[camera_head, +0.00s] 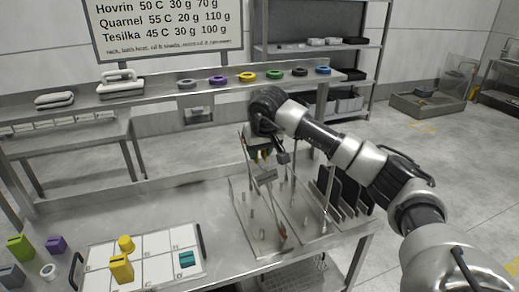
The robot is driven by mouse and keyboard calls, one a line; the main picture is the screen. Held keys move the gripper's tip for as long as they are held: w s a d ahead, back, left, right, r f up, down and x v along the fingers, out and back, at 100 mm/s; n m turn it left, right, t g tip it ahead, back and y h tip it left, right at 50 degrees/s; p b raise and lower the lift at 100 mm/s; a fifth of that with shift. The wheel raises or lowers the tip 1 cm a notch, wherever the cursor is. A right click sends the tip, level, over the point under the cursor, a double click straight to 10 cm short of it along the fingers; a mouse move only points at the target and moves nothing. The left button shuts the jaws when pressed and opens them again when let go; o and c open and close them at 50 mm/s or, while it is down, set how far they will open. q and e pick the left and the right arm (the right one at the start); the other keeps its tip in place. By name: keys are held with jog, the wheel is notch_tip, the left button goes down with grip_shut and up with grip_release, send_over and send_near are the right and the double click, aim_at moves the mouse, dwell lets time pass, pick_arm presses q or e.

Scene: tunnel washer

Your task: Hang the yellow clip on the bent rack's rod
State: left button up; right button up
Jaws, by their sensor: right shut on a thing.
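My right gripper (262,157), reaching in from the right, points down over the metal rack. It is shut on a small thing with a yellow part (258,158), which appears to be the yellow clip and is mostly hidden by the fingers. The rack (262,222) has a flat metal base with several upright rods and short pegs. One thin piece near its front (281,232) leans. The held thing is among the upper ends of the rods; I cannot tell whether it touches one. My left gripper is not in view.
A white sectioned tray (158,270) holds a yellow block (121,268), a yellow round piece (126,244) and a teal block (186,259). Dark upright plates (342,190) stand right of the rack. Coloured rings line the shelf (150,99) behind. Bare tabletop (130,212) lies left of the rack.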

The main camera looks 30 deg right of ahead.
aim_at(259, 164)
jog(key=shift+f, duration=0.25)
jog(key=shift+f+b, duration=1.2)
jog(key=shift+f, duration=0.75)
jog(key=shift+f, duration=0.35)
jog(key=o, duration=1)
jog(key=b+v, duration=0.2)
jog(key=v, duration=0.9)
